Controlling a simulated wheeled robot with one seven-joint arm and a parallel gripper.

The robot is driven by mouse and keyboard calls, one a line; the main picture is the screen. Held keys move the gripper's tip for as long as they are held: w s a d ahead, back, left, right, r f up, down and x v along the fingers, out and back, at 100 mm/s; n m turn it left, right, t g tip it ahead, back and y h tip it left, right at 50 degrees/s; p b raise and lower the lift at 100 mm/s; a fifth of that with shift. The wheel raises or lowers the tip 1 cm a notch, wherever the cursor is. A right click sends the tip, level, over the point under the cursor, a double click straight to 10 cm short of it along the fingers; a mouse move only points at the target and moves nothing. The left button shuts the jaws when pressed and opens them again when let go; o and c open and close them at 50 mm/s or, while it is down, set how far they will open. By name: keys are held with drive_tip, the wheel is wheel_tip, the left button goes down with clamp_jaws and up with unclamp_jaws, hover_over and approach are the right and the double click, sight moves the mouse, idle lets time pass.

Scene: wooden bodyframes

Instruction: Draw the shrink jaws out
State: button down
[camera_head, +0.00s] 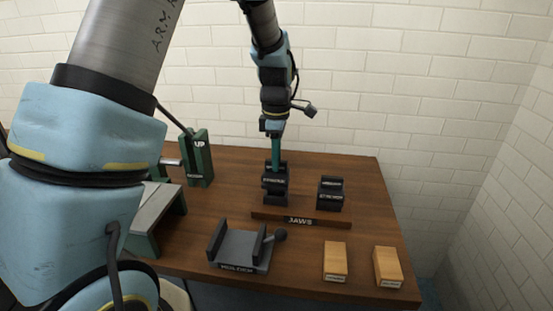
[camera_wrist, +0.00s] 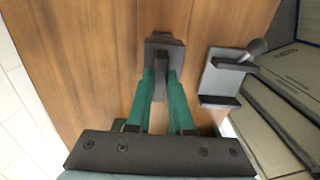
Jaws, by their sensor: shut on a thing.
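Two dark jaw blocks stand behind the JAWS sign (camera_head: 300,219) on the wooden table. My gripper (camera_head: 275,166) reaches down from above with teal fingers onto the left jaw block (camera_head: 275,188). Its label is too small to read surely. The right jaw block (camera_head: 330,194) stands apart, with a label that looks like STRETCH. In the wrist view my gripper (camera_wrist: 161,82) is shut on the upright middle part of the left block (camera_wrist: 164,48). The block looks upright and still at its place behind the sign; its underside is hidden.
A grey holder (camera_head: 239,252) with a ball-ended lever stands at the front edge. Two light wooden blocks (camera_head: 335,262) (camera_head: 387,267) lie at the front right. A green machine part marked UP (camera_head: 199,158) stands at left. The right rear table is clear.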

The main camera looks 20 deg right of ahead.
drive_tip(key=shift+f+b, duration=0.8)
drive_tip(key=shift+f, duration=0.9)
drive_tip(key=c, duration=0.7)
unclamp_jaws()
wheel_tip(320, 180, up, 11)
drive_tip(key=shift+f+b, duration=0.1)
drive_tip(key=shift+b, duration=0.85)
drive_tip(key=s+a+f+m, duration=0.2)
drive_tip(key=a+m, duration=0.2)
drive_tip(key=a, duration=0.5)
drive_tip(key=s+a+f+m+t, duration=0.1)
drive_tip(key=s+a+f+m, duration=0.2)
drive_tip(key=a, duration=0.7)
drive_tip(key=s+a+f+m, duration=0.2)
drive_tip(key=a+m, duration=0.4)
drive_tip(key=a, duration=0.4)
drive_tip(key=shift+s+f+t, duration=0.15)
drive_tip(key=shift+s+t, duration=0.15)
drive_tip(key=shift+s, duration=0.1)
